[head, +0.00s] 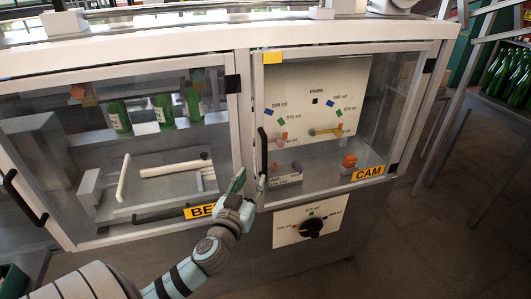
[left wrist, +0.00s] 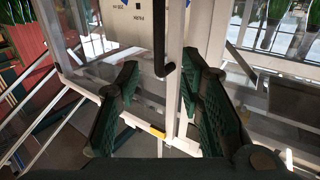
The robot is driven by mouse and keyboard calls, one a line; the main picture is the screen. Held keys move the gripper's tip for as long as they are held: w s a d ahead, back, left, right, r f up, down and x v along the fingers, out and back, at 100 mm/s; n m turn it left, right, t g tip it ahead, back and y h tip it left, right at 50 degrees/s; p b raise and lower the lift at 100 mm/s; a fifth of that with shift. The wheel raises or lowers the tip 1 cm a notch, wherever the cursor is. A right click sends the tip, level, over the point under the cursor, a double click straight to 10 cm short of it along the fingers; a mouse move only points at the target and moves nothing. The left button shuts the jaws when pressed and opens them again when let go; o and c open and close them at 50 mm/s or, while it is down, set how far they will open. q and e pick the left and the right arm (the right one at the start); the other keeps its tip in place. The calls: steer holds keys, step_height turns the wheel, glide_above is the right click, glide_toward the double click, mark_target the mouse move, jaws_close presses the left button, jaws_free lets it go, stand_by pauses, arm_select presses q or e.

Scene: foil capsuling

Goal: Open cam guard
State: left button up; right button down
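The cam guard (head: 405,125) is a clear, pale-framed door on the right half of the machine, with a yellow CAM label (head: 367,173). It looks closed. Its black upright handle (head: 263,150) is on the left side of the door. My left gripper (head: 249,183) is open and empty just below the handle in the head view. In the left wrist view its green fingers (left wrist: 163,68) are spread, with the handle (left wrist: 164,35) ahead between the fingertips. I cannot tell whether they touch it. My right gripper is not in view.
Left of it is a second closed glazed guard with its own black handle (head: 24,198) and green bottles (head: 163,110) behind it. A control panel with a black knob (head: 311,227) is below the cam guard. A bottle rack (head: 497,108) stands at right, with open floor before it.

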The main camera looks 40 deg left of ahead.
mark_target(264, 156)
arm_select(q)
steer(key=p+x, duration=0.1)
steer(key=x, duration=1.1)
steer(key=shift+w, duration=0.15)
steer(key=shift+c, duration=0.2)
jaws_close()
steer(key=shift+d, duration=0.1)
